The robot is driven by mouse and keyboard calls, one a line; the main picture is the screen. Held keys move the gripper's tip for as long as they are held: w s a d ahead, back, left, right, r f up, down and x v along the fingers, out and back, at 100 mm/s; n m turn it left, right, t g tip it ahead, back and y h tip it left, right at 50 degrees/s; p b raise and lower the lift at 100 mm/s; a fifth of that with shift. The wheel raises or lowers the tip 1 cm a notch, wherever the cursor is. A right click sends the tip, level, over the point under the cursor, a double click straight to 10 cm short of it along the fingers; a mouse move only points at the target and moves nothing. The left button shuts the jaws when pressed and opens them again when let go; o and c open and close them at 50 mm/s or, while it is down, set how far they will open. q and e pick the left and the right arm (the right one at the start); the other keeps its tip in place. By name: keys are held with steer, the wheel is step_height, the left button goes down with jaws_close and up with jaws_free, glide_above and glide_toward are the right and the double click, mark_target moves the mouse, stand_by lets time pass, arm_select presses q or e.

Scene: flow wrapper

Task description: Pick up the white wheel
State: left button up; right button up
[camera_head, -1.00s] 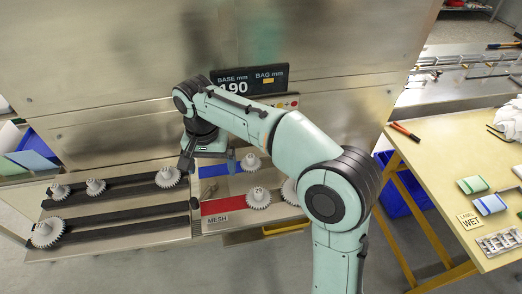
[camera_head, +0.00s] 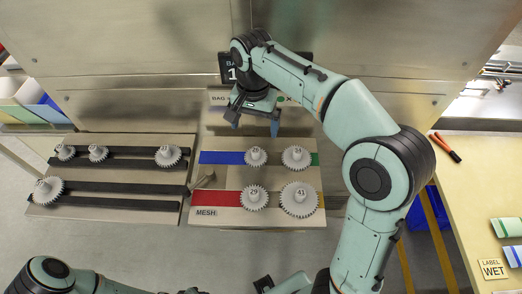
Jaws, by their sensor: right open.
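Several white toothed wheels are in view, and I cannot tell which one the task means. On the right panel (camera_head: 225,216) sit a small wheel (camera_head: 255,156), a larger wheel (camera_head: 296,158), a wheel marked 29 (camera_head: 254,198) and a large wheel marked 41 (camera_head: 299,201). On the left panel, wheels sit at the upper rail's right end (camera_head: 168,156) and the lower rail's left end (camera_head: 47,191), with two smaller ones at upper left. My right gripper (camera_head: 255,124) is open and empty, above and behind the small wheel. My left gripper is not visible.
A dark display (camera_head: 227,68) on the metal wall is partly hidden by my right arm. A wooden table (camera_head: 475,185) at right holds a red-handled tool (camera_head: 447,147). A blue bin (camera_head: 428,215) is beneath.

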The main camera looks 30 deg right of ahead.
steer(key=b, duration=0.1)
glide_above(256, 149)
steer(key=f, duration=0.6)
steer(key=shift+s+a+f, duration=0.25)
steer(key=shift+s+a, duration=0.05)
steer(key=shift+w+d+f+b, duration=0.1)
steer(key=shift+f, duration=0.95)
steer(key=shift+w+d+f+b, duration=0.1)
steer(key=shift+d+f, duration=0.05)
steer(key=shift+f, duration=0.85)
steer(key=shift+w+d+f+b, duration=0.1)
steer(key=shift+f, duration=0.95)
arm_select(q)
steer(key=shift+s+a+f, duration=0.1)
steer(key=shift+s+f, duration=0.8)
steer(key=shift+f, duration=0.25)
arm_select(e)
steer(key=c, duration=1.1)
